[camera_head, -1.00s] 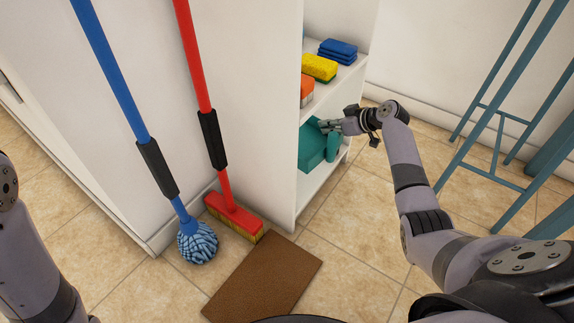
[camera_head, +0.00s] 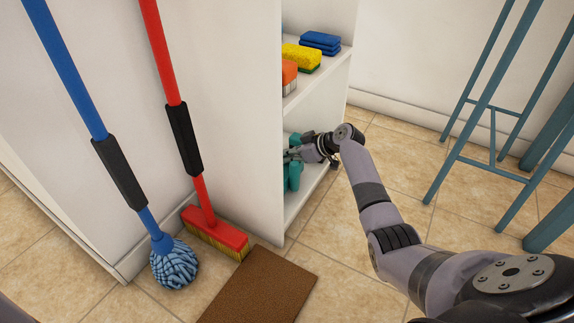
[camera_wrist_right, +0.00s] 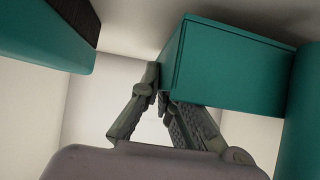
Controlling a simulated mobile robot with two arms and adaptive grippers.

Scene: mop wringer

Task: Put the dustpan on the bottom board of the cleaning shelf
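The teal dustpan (camera_head: 293,177) is inside the lower compartment of the white cleaning shelf (camera_head: 315,95), partly hidden by the shelf's side panel. My right gripper (camera_head: 292,153) reaches in through the open front and is shut on it. In the right wrist view the teal block (camera_wrist_right: 230,65) meets the fingertips (camera_wrist_right: 160,90), which converge at its left edge and partly disappear behind it. A teal rounded part (camera_wrist_right: 302,125) stands at the right. The bottom board (camera_head: 300,205) shows below the dustpan; contact with it cannot be judged. My left gripper is out of view.
A teal piece with dark bristles (camera_wrist_right: 45,35) hangs at the upper left of the wrist view. Yellow (camera_head: 301,56) and blue sponges (camera_head: 320,42) and an orange brush (camera_head: 289,75) lie on the board above. A blue mop (camera_head: 173,262), red broom (camera_head: 216,235) and brown mat (camera_head: 260,290) are left.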

